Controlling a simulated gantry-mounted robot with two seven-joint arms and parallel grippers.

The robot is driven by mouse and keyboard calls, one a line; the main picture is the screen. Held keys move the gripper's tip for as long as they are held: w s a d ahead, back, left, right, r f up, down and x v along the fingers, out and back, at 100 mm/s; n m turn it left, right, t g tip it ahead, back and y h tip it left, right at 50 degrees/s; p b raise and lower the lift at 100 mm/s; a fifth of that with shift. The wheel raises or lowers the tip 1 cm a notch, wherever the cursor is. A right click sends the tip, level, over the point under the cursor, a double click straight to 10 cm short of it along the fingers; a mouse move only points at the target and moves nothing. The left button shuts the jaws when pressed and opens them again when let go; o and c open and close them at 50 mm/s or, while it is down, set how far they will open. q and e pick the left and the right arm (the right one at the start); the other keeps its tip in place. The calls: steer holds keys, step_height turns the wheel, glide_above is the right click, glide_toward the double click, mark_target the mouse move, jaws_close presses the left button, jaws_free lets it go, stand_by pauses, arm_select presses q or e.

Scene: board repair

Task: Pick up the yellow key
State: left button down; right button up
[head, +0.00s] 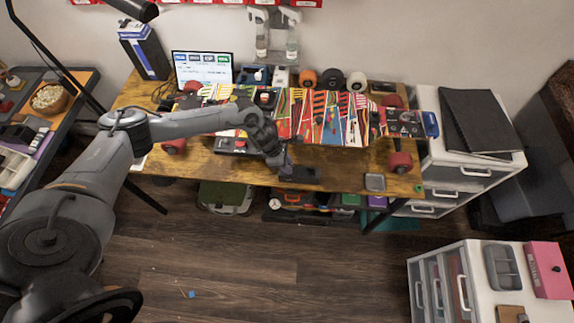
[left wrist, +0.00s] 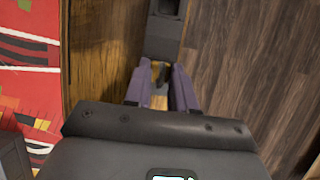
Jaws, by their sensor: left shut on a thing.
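My left gripper (head: 286,166) is low at the front edge of the workbench (head: 215,176). In the left wrist view its purple fingers (left wrist: 158,76) are closed together. A small yellow patch, the yellow key (left wrist: 160,101), shows between them; most of it is hidden by the fingers. A dark, narrow holder (head: 305,174) with a recess lies at the bench's front edge, right by the fingertips. It also shows in the left wrist view (left wrist: 162,38); I cannot tell whether the fingertips touch it. My right gripper is out of view.
A colourful skateboard deck (head: 325,118) with red wheels lies across the bench behind the gripper. A small grey tray (head: 375,182) sits at the bench's front right. A monitor (head: 203,68) and tape rolls (head: 333,78) stand at the back. The floor in front is mostly clear.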

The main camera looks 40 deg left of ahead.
mark_target(291, 164)
arm_select(q)
steer(key=shift+r, duration=0.5)
step_height(291, 164, up, 3)
steer(key=shift+f+b, duration=0.2)
steer(key=shift+b, duration=0.1)
steer(key=s+d+r, duration=0.1)
steer(key=d+r, duration=0.2)
steer(key=d, duration=0.2)
steer(key=s+d+r+b, duration=0.1)
steer(key=d+r, duration=0.2)
steer(key=d, duration=0.3)
steer(key=shift+d+r, duration=0.2)
steer(key=shift+r, duration=0.15)
